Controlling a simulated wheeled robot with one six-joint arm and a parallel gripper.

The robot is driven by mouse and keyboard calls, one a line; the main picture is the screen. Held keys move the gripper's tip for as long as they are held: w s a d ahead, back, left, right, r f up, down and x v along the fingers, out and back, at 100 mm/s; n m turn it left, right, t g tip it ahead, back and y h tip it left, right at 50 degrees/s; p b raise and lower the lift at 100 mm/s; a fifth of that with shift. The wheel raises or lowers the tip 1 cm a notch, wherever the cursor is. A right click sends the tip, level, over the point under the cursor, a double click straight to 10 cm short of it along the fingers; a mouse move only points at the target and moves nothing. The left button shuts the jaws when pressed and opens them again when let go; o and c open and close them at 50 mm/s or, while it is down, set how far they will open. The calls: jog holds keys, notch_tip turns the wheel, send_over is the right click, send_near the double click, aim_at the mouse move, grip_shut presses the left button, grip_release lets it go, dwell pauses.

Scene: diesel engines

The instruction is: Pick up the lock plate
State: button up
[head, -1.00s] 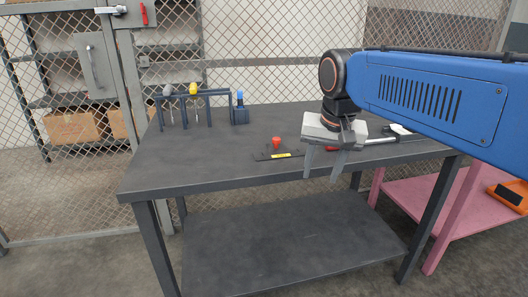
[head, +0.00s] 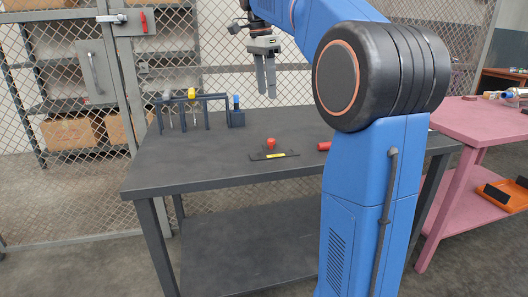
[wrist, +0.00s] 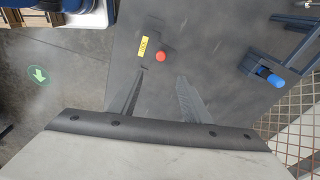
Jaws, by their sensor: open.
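The lock plate (head: 262,156) is a thin dark plate with a yellow label and a red knob. It lies flat on the dark workbench (head: 180,165), near its front edge in the head view. In the wrist view the lock plate (wrist: 153,43) lies just beyond the fingertips, its dark surface hard to tell from the bench. My gripper (head: 267,92) is open and empty, pointing down, high above the bench and apart from the plate. Its two spread fingers also show in the wrist view (wrist: 161,79).
A rack (head: 190,97) holding hanging tools stands at the bench's back left, with a blue-topped block (head: 236,115) beside it. A red handle (head: 323,146) lies right of the plate, partly hidden by my arm. A pink table (head: 465,122) stands at right.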

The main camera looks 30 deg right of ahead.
send_over(270, 139)
jog(key=f, duration=1.2)
jog(key=shift+s+a, duration=0.2)
jog(key=shift+a, duration=0.05)
jog(key=shift+d+f, duration=0.1)
jog(key=shift+f, duration=2.5)
grip_shut()
